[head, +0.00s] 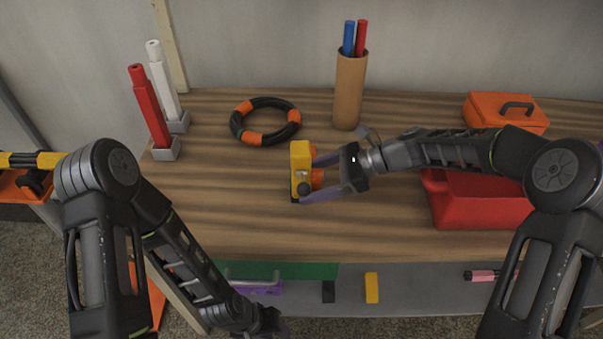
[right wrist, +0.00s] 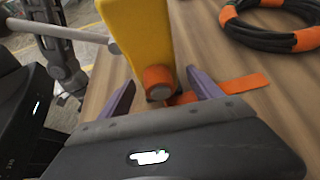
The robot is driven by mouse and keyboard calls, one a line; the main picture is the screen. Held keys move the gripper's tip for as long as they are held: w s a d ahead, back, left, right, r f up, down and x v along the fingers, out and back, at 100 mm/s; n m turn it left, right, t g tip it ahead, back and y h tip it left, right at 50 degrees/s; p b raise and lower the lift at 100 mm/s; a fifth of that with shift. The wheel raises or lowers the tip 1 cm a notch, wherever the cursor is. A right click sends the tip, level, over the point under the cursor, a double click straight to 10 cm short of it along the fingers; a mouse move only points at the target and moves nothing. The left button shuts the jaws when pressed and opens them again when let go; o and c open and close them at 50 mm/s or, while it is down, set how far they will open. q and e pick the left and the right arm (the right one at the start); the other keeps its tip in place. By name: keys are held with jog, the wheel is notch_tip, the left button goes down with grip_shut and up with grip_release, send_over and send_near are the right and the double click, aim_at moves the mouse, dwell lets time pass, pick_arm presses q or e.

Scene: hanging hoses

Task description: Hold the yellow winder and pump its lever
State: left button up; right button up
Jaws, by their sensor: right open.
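The yellow winder (head: 300,154) stands upright on the wooden bench, near its middle. It has a dark round knob (head: 304,189) low on its front and orange parts on its right side. My right gripper (head: 322,177) is open, with its purple fingers reaching toward the winder from the right. In the right wrist view, the winder (right wrist: 140,38) rises ahead of the open fingers, with an orange cylinder (right wrist: 158,77) between them. A grey rod (right wrist: 72,33) shows beside it; I cannot tell whether it is the lever. My left gripper (head: 266,324) is low at the front; its fingers are not clear.
A black-orange hose ring (head: 265,103) lies behind left. A brown cup (head: 349,88) with blue and red rods stands behind. Red and white posts (head: 149,108) stand at left, a red bin (head: 478,207) at right. A lower shelf holds a yellow block (head: 371,287).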

jog(key=shift+a, duration=0.1)
jog(key=shift+c, duration=0.2)
jog(key=c, duration=1)
pick_arm(q)
jog(key=shift+c, duration=0.2)
